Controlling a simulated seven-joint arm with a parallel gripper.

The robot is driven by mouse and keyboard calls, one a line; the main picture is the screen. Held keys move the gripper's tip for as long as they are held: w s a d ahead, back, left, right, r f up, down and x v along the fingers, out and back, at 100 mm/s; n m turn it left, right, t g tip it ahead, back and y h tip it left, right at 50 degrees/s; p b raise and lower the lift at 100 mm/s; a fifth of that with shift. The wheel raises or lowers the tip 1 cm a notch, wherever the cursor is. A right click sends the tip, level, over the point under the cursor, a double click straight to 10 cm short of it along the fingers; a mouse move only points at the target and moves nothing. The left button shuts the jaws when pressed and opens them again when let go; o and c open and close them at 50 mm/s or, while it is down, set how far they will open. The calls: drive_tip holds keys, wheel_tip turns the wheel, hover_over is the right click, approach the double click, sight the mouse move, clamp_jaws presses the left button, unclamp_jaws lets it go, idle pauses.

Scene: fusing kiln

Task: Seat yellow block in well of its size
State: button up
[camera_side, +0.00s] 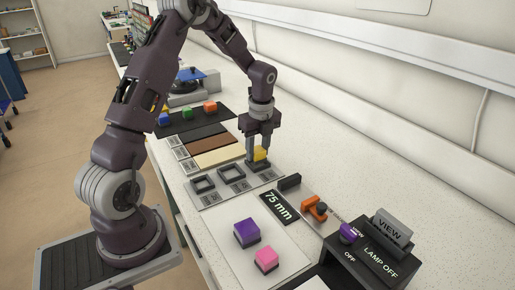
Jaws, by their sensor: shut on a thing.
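The yellow block (260,155) is between the fingers of my gripper (257,152), which is shut on it. The fingers point down and partly cover the block. The block is at the right-hand well (259,166) of a row of dark-rimmed wells on a light grey plate. I cannot tell whether the block is inside the rim or just above it. The middle well (231,173) and the left well (203,184) look empty.
A purple block (246,233) and a pink block (267,260) are on a pale board in front. A "75 mm" sign (279,207), an orange clamp-like part (314,207) and a black lamp box (372,250) stand to the right. Several coloured blocks lie on a dark mat (222,118) behind.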

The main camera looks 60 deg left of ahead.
sight(258, 149)
drive_tip(key=shift+f, duration=0.65)
drive_tip(key=o, duration=1.3)
drive_tip(key=shift+o, duration=0.2)
drive_tip(key=r, duration=0.4)
drive_tip(key=d+r, duration=0.1)
drive_tip(key=r, duration=0.2)
